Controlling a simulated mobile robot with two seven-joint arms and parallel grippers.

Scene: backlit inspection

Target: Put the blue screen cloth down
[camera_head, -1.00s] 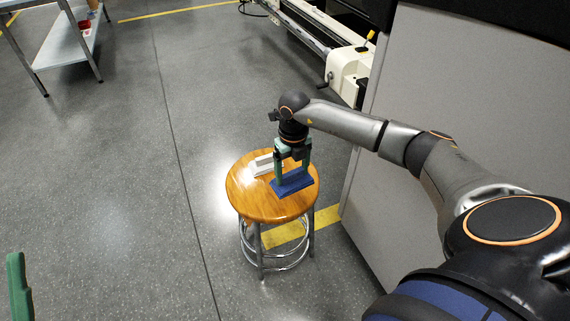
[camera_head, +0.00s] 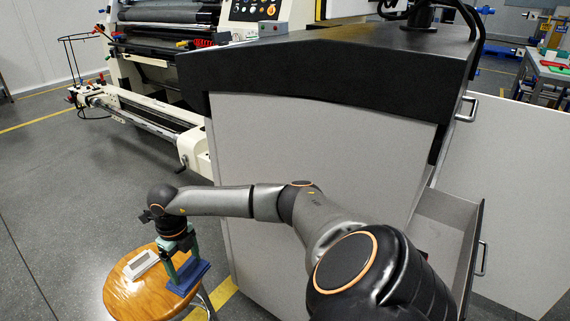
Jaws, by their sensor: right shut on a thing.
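The blue screen cloth (camera_head: 190,277) is a dark blue block-like piece at the right side of the round wooden stool's top (camera_head: 125,297). My right gripper (camera_head: 181,264), with green fingers, points down over the stool and is shut on the cloth. The cloth is at or just above the stool's surface; I cannot tell if it touches. My left gripper is out of view.
A white frame-shaped block (camera_head: 141,265) lies on the stool, left of the cloth. A grey cabinet (camera_head: 310,150) with a black top stands right of the stool, with an open drawer (camera_head: 446,225). A printing machine (camera_head: 150,110) stands behind. Floor at left is clear.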

